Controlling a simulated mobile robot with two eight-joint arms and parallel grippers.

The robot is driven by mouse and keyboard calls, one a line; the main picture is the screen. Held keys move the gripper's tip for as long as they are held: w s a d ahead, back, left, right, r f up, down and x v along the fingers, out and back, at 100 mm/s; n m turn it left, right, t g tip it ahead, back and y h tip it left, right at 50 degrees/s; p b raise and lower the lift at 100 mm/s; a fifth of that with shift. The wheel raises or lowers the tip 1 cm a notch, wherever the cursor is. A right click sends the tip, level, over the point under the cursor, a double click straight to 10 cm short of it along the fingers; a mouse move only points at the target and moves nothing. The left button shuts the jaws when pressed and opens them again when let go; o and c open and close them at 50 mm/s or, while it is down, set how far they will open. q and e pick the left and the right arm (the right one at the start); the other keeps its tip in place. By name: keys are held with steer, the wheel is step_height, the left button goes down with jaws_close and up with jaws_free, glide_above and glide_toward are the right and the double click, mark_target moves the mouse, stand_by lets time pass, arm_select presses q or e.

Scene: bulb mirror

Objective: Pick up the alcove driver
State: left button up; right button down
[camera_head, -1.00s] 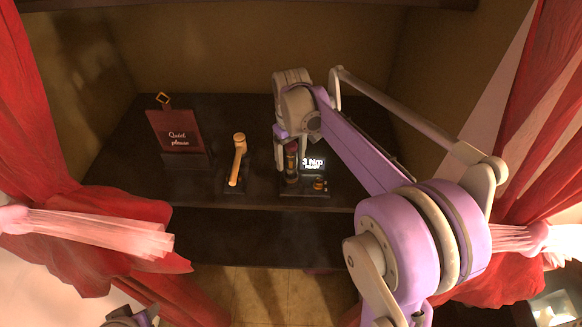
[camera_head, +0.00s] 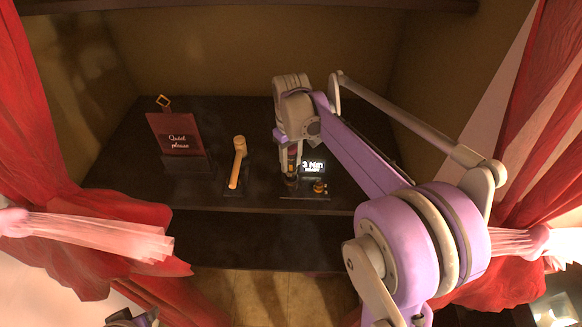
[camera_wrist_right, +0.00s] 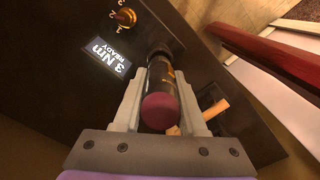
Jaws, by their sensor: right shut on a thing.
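The alcove driver (camera_wrist_right: 161,95) is a dark cylinder with a maroon end cap. It sits between the two pale fingers of my right gripper (camera_wrist_right: 160,78), which is shut on it. Its far end meets a round socket on the dark dock (camera_wrist_right: 178,40). In the head view the driver (camera_head: 292,158) stands upright on the dock (camera_head: 302,196), partly hidden by my right gripper (camera_head: 289,170). A lit display (camera_head: 313,167) beside it reads "3 Nm READY". Only a bit of my left gripper (camera_head: 133,319) shows at the bottom left edge; its jaws are not clear.
On the dark shelf (camera_head: 205,218), an orange-handled tool (camera_head: 238,163) stands left of the dock, and a "Quiet please" sign (camera_head: 178,142) stands farther left. A small gold knob (camera_head: 319,187) is on the dock. Red curtains (camera_head: 100,228) hang at both sides.

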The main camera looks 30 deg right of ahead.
mark_target(291, 147)
step_height(291, 147, up, 10)
stand_by(0.6)
steer(key=c, duration=1.1)
jaws_free()
jaws_close()
steer(key=shift+s, duration=0.1)
